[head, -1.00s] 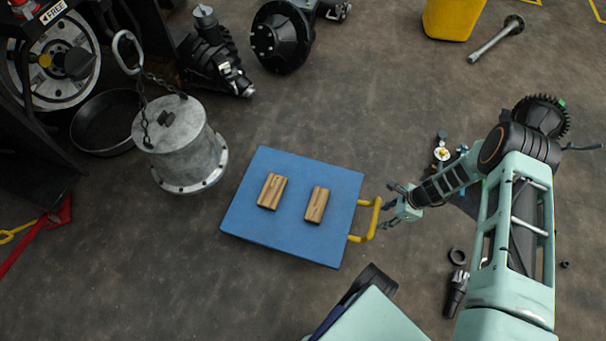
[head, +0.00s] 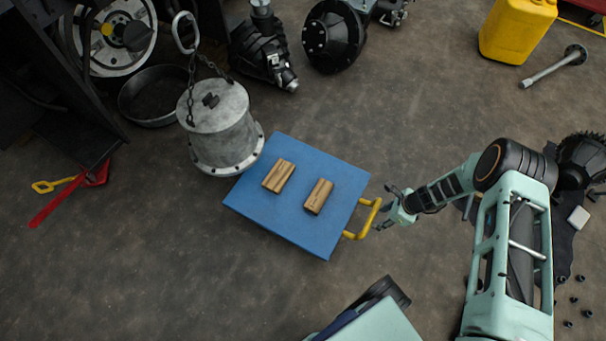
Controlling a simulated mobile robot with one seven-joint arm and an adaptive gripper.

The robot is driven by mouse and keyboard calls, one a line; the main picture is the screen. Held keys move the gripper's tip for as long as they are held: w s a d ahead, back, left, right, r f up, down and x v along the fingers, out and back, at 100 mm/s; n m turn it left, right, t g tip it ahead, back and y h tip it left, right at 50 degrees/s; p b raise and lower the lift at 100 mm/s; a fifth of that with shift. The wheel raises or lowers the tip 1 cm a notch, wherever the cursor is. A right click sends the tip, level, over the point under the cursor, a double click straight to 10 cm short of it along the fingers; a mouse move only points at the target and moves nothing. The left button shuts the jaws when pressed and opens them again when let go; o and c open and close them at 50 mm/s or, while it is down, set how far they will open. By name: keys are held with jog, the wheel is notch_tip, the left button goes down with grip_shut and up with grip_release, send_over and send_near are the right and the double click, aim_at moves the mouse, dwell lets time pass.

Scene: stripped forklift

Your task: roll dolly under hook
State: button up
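The dolly (head: 322,235) is a flat blue platform with a yellow handle (head: 371,204) on its right edge. Two wooden blocks (head: 279,176) (head: 319,197) lie on it. My gripper (head: 383,209) is at the handle's right side, its fingers spread apart; whether they touch the handle is unclear. A grey metal cylinder (head: 222,133) with a flanged base is just left of the dolly's upper left edge. A chain (head: 191,85) runs from it up to an oval metal link (head: 185,33). No distinct hook shows apart from this link.
Black machine parts (head: 262,58) (head: 334,38) lie behind the dolly. A round black pan (head: 153,98) is behind the cylinder. A red tool (head: 62,195) lies at left. A yellow canister (head: 517,30) stands at upper right. Floor in front is clear.

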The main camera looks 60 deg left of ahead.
jog(key=s+a+b, duration=0.1)
jog(key=s+a, duration=0.1)
jog(key=a, duration=0.2)
jog(key=s+a+b, duration=0.2)
jog(key=a, duration=0.2)
jog(key=s+a+b, duration=0.1)
jog(key=s+a, duration=0.2)
jog(key=a, duration=0.1)
jog(key=shift+s+a+b, duration=0.1)
jog(key=shift+b, duration=0.3)
jog(key=s+a, duration=0.3)
jog(key=a, duration=0.2)
jog(key=s+a, duration=0.3)
jog(key=a, duration=0.2)
jog(key=s+a, duration=0.3)
jog(key=a, duration=0.3)
jog(key=shift+w+d+r, duration=0.15)
jog(key=shift+w+d, duration=0.05)
jog(key=shift+w, duration=0.05)
jog(key=w+d+p, duration=0.1)
jog(key=d, duration=0.1)
jog(key=w+d+p, duration=0.1)
jog(key=d+p, duration=0.1)
jog(key=w+d+p, duration=0.1)
jog(key=w+d, duration=0.1)
jog(key=d, duration=0.1)
jog(key=shift+r+p, duration=0.1)
jog(key=shift+p, duration=0.25)
notch_tip(320, 180, up, 9)
jog(key=p, duration=0.5)
